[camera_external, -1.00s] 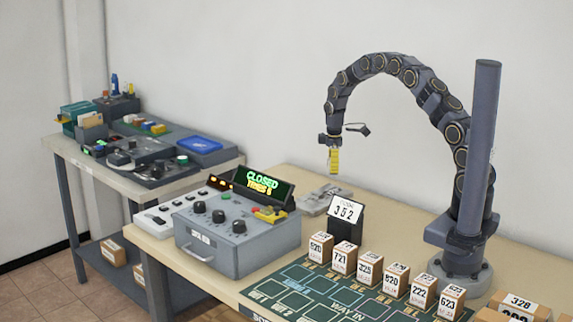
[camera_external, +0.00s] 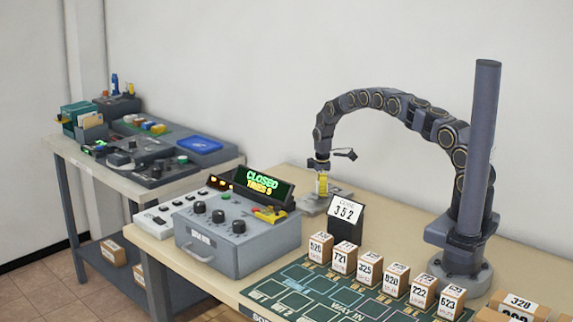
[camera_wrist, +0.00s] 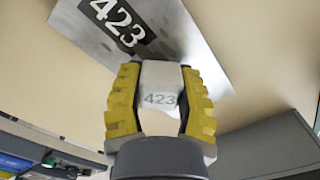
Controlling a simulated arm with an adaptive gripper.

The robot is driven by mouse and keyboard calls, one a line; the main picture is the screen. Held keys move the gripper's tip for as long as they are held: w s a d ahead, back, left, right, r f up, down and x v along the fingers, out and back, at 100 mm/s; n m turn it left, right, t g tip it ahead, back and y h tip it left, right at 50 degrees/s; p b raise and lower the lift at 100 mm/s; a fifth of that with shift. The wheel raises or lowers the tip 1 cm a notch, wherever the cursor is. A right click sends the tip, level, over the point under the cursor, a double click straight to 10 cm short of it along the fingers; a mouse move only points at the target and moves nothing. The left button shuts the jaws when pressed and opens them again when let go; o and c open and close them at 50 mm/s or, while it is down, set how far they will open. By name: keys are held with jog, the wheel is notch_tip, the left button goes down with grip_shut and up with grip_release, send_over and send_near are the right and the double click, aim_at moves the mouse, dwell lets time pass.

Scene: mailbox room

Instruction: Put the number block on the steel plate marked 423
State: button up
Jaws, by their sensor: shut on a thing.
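The number block (camera_wrist: 159,98) is pale and marked 423 in the wrist view. My gripper (camera_wrist: 160,97) has yellow fingers and is shut on the block from both sides. The steel plate (camera_wrist: 188,38) lies flat on the table, with a black label reading 423; the block covers part of it in the wrist view. In the outside view my gripper (camera_external: 322,186) points down over the steel plate (camera_external: 309,208), beside the 352 card. I cannot tell whether the block touches the plate.
A black stand with a 352 card (camera_external: 344,212) is close to the right of the plate. A grey control box (camera_external: 238,236) with a CLOSED display (camera_external: 262,184) stands to the left. Several numbered boxes (camera_external: 370,268) line the green mat (camera_external: 310,290) in front.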

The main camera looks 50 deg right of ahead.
jog(key=shift+f, duration=0.1)
jog(key=o, duration=0.9)
jog(key=shift+c, duration=0.2)
